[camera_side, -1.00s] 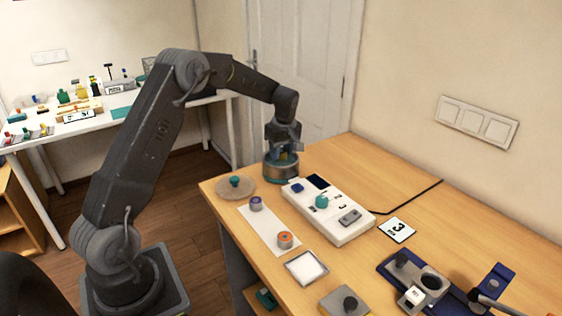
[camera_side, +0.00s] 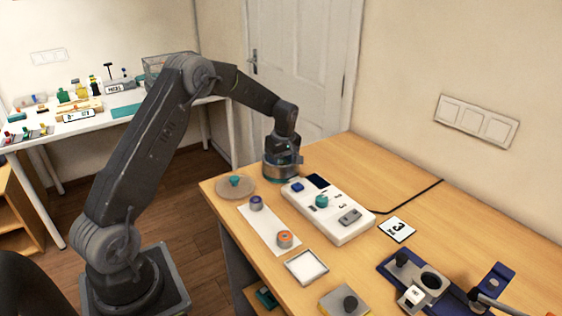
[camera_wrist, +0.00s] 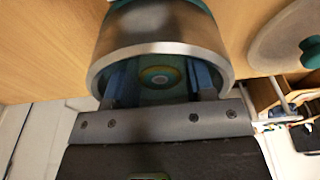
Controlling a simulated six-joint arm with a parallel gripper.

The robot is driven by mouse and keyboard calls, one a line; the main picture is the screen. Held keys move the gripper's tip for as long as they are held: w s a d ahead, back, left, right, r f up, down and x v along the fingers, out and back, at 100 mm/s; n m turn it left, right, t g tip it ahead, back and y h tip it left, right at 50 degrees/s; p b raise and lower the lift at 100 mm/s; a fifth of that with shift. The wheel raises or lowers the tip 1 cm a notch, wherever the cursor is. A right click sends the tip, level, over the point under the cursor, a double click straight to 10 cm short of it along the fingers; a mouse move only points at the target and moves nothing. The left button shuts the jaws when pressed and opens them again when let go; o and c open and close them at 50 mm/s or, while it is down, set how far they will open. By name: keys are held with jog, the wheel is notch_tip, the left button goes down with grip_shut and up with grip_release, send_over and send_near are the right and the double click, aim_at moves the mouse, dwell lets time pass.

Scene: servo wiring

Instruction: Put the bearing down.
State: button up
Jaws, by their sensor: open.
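A round grey metal cup (camera_side: 281,174) with a teal base stands at the far left part of the desk. My gripper (camera_side: 282,156) is down at its mouth. In the wrist view, the two blue fingers of my gripper (camera_wrist: 162,85) reach inside the cup (camera_wrist: 160,35), spread apart. Between them a round piece with yellow, orange and teal rings (camera_wrist: 160,77) shows, probably the bearing. I cannot tell whether it rests on the cup's floor. The side view hides the cup's inside.
A white panel (camera_side: 345,228) with a blue and a teal knob lies right of the cup. A round disc with a teal knob (camera_side: 235,187) is close on the left. A white strip (camera_side: 268,228) holds two small round parts. A blue fixture (camera_side: 450,295) is at the front right.

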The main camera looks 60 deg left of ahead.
notch_tip(320, 180, up, 12)
jog(key=d, duration=0.2)
jog(key=s+d+r+m+t, duration=0.1)
jog(key=s+d+r+m, duration=0.35)
jog(key=d+r, duration=0.25)
jog(key=s+d+m+t+h, duration=0.1)
jog(key=s+d+m, duration=0.5)
jog(key=s, duration=0.6)
jog(key=s+d+m+t, duration=0.3)
jog(key=s+d+m, duration=0.4)
jog(key=s, duration=0.5)
jog(key=d, duration=0.2)
jog(key=shift+d+r+t+h, duration=0.2)
jog(key=shift+d+t+h, duration=0.1)
jog(key=shift+d+h, duration=0.1)
